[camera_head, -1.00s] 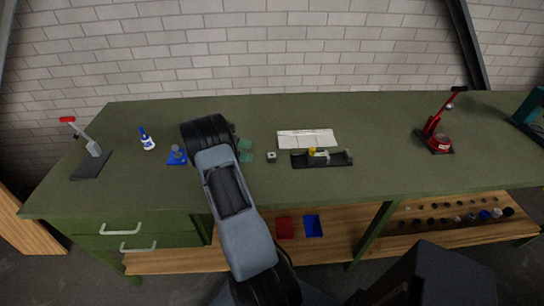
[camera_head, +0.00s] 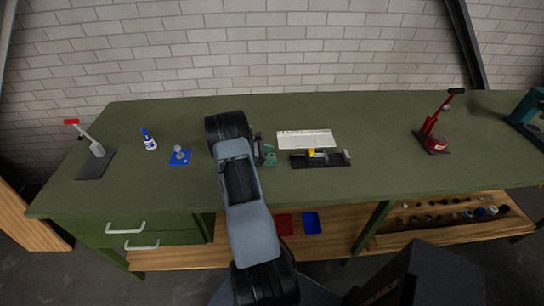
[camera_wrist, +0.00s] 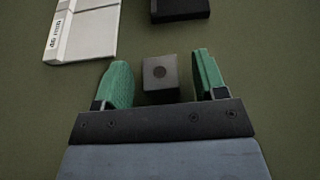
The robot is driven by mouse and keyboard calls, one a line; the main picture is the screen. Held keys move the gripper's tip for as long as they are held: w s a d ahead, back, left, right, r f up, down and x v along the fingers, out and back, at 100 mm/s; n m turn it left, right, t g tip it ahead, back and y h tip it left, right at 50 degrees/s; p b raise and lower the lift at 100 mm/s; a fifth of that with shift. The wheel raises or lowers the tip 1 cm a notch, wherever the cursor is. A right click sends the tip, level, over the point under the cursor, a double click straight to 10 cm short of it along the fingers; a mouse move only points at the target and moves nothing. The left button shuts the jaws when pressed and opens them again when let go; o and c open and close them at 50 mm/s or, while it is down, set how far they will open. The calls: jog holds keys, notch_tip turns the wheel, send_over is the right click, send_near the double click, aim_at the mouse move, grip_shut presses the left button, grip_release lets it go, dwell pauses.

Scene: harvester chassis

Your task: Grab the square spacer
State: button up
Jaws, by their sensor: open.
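The fingers are spread, with a gap on each side of the spacer, wider on the right. In the head view my gripper (camera_head: 265,152) is over the middle of the bench, and I cannot make out the spacer there.
A white panel (camera_head: 305,139) and a black tray (camera_head: 320,160) with a yellow part lie just right of my gripper. A blue pad (camera_head: 180,157), a bottle (camera_head: 149,140) and a lever tool (camera_head: 97,150) stand left. A red press (camera_head: 433,140) stands right.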

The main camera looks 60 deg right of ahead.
jog(key=c, duration=1)
jog(key=shift+c, duration=0.2)
